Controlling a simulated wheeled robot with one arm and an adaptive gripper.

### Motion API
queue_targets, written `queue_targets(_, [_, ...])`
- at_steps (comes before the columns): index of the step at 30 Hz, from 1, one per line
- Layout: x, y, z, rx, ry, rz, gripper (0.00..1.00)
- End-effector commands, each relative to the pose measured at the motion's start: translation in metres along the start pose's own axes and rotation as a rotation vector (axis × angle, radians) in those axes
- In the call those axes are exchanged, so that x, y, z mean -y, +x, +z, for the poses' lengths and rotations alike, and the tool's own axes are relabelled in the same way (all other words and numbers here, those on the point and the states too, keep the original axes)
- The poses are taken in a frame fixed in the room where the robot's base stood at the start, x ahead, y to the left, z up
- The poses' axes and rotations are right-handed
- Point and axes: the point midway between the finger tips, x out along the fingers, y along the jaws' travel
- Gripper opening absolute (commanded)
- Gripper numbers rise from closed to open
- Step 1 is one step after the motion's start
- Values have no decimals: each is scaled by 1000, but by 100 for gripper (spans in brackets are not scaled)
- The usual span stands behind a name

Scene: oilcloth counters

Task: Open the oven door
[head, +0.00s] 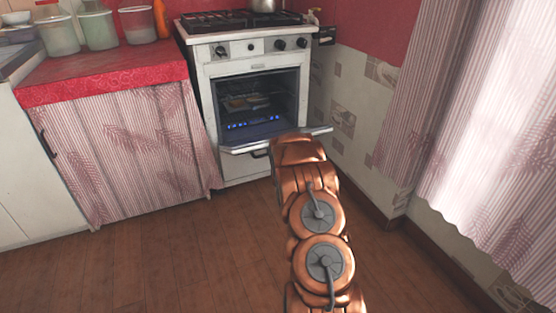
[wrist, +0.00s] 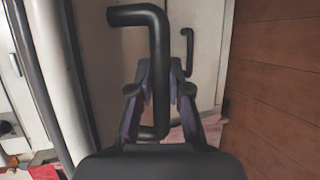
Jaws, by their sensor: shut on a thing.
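The white oven (head: 252,68) stands against the back wall in the head view. Its door (head: 262,132) is folded down at the front, close to level, and the dark inside with a rack shows above it. My copper arm reaches to the door's front edge, and my gripper is hidden behind the arm there. In the wrist view, my gripper (wrist: 161,92) is shut on a black bent handle (wrist: 157,55), with one finger on each side of the bar. The handle stands out from a pale panel.
A second black handle (wrist: 187,50) is on a pale panel in the wrist view. A red-covered counter (head: 105,72) with jars and a striped curtain stands left of the oven. A tiled wall (head: 345,105) and long curtain are at right. The wooden floor (head: 180,265) is clear.

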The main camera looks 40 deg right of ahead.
Motion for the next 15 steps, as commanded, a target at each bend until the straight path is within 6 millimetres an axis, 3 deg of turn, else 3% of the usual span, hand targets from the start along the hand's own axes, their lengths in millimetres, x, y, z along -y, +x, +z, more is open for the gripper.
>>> queue_targets(1, [-11,-1,2,2,2,5,0])
queue_targets(9, [-45,2,1,2,3,12,0])
queue_targets(15, [-60,5,0,2,3,8,0])
